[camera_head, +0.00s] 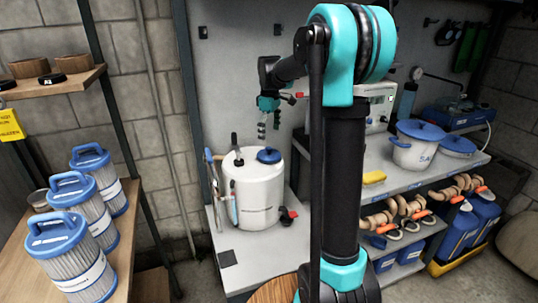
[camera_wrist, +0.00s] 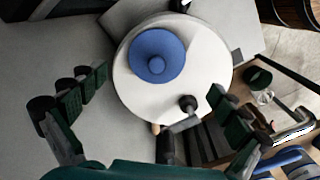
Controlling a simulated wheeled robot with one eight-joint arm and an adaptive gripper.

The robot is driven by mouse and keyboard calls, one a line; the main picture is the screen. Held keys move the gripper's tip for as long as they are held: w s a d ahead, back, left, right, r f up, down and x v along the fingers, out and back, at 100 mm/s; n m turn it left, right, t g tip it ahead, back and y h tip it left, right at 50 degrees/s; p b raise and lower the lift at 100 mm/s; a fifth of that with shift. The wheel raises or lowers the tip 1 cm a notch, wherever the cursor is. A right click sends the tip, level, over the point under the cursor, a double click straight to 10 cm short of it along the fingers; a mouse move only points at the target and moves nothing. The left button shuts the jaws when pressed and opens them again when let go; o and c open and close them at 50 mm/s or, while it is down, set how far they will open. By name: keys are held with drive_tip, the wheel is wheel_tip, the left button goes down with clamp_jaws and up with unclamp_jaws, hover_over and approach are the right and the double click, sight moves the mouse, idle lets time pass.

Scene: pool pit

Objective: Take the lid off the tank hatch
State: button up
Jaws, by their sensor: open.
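The white tank (camera_head: 255,195) stands on a low grey shelf, and its round blue lid (camera_head: 268,155) sits on its top. In the wrist view the lid (camera_wrist: 157,56) has a small raised knob in its middle and lies on the white tank top (camera_wrist: 137,97). My gripper (camera_head: 268,130) is above the lid, pointing down, with a clear gap between them. In the wrist view my gripper (camera_wrist: 158,85) is open and empty, its fingers spread to either side of the tank below. The lid lies ahead of the line between the fingertips.
A black-handled fitting (camera_wrist: 187,103) rises from the tank top near the lid. Blue-capped filter cartridges (camera_head: 92,185) stand on a wooden shelf at left. A white bucket with a blue lid (camera_head: 416,146) stands on the right shelf, with a yellow sponge (camera_head: 374,177) nearby.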

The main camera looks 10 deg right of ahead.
sight(270, 148)
drive_tip(key=shift+w+d+f, duration=0.1)
drive_tip(key=shift+w+f, duration=0.05)
drive_tip(key=shift+f, duration=3.4)
drive_tip(key=c, duration=1.5)
drive_tip(key=shift+o, duration=0.2)
